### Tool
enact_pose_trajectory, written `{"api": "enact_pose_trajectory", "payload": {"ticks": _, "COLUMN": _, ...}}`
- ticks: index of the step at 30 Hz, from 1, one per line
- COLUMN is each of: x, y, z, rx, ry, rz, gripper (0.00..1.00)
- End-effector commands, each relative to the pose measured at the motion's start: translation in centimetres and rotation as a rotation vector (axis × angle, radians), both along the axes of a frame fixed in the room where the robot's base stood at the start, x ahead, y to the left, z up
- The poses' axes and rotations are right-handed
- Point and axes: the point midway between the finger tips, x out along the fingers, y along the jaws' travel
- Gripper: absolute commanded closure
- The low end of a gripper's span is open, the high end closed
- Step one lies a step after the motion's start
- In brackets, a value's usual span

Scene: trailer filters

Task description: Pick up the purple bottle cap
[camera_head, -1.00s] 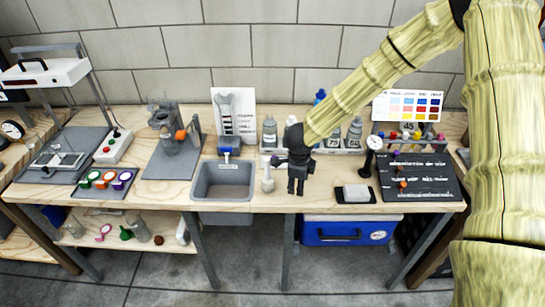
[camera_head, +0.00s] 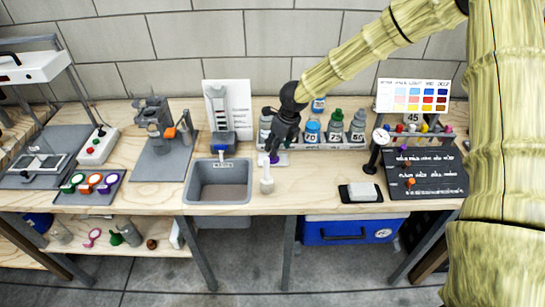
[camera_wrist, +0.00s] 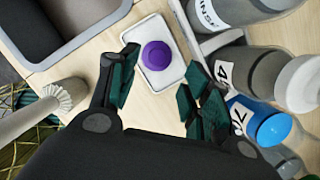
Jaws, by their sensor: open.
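The purple bottle cap (camera_wrist: 157,55) lies on a small white tray (camera_wrist: 168,28) in the wrist view. In the head view, the cap (camera_head: 274,159) is a small purple spot beside my gripper, mostly hidden. My gripper (camera_wrist: 161,76) is open and empty, pointing down at the tray. The cap shows in the gap between its two fingers, toward their tips. I cannot tell how far the fingers are above the cap.
Several labelled bottles (camera_head: 334,127) stand in a rack behind and right of my gripper. A grey sink (camera_head: 219,188) is to the left, and a pale brush (camera_head: 267,184) stands just in front. Bare bench lies to the front right, before the white block (camera_head: 362,192).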

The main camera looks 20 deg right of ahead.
Motion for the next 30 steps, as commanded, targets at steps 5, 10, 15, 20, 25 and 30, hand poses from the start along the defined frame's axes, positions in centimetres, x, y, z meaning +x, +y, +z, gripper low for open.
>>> {"api": "enact_pose_trajectory", "payload": {"ticks": 5, "x": 0.3, "y": 0.5, "z": -1.0, "rx": -0.003, "ry": 0.001, "rz": 0.003, "gripper": 0.52}}
{"api": "enact_pose_trajectory", "payload": {"ticks": 10, "x": 0.8, "y": 1.1, "z": -2.8, "rx": -0.003, "ry": 0.002, "rz": 0.005, "gripper": 0.52}}
{"api": "enact_pose_trajectory", "payload": {"ticks": 15, "x": 1.3, "y": 1.3, "z": -4.5, "rx": -0.001, "ry": 0.000, "rz": 0.004, "gripper": 0.52}}
{"api": "enact_pose_trajectory", "payload": {"ticks": 20, "x": 1.3, "y": 1.3, "z": -5.0, "rx": -0.001, "ry": 0.001, "rz": 0.004, "gripper": 0.52}}
{"api": "enact_pose_trajectory", "payload": {"ticks": 25, "x": 1.3, "y": 1.3, "z": -5.0, "rx": 0.000, "ry": 0.000, "rz": 0.004, "gripper": 0.52}}
{"api": "enact_pose_trajectory", "payload": {"ticks": 30, "x": 1.4, "y": 1.3, "z": -5.0, "rx": 0.000, "ry": 0.000, "rz": 0.004, "gripper": 0.73}}
